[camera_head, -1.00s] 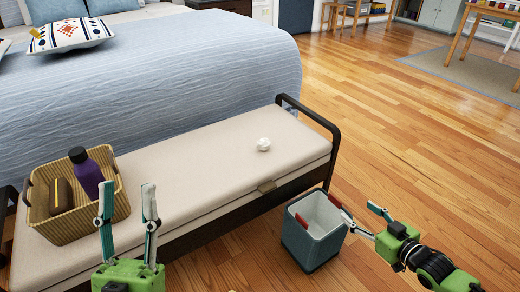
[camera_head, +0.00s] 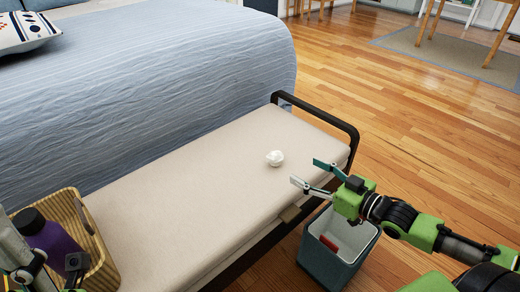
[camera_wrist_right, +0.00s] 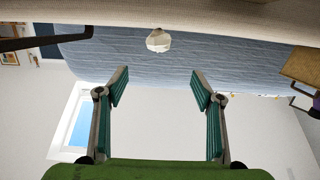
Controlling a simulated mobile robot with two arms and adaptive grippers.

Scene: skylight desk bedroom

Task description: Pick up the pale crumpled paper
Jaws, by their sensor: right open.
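The pale crumpled paper (camera_head: 275,158) lies as a small white ball on the cushioned bench (camera_head: 190,175), near its right end. My right gripper (camera_head: 307,172) is open and empty, just right of the paper, its fingers pointing toward it. In the right wrist view the paper (camera_wrist_right: 158,40) shows beyond the open fingertips (camera_wrist_right: 160,78), roughly centred between them and apart from both. Part of my left arm shows at the lower left edge by the basket; its fingers cannot be made out clearly.
A wicker basket (camera_head: 98,268) with a purple bottle (camera_head: 52,240) stands on the bench's left end. A black rail (camera_head: 325,113) edges the right end. A grey bin (camera_head: 325,268) with something red inside stands on the floor below my right gripper. The bed (camera_head: 170,90) lies behind.

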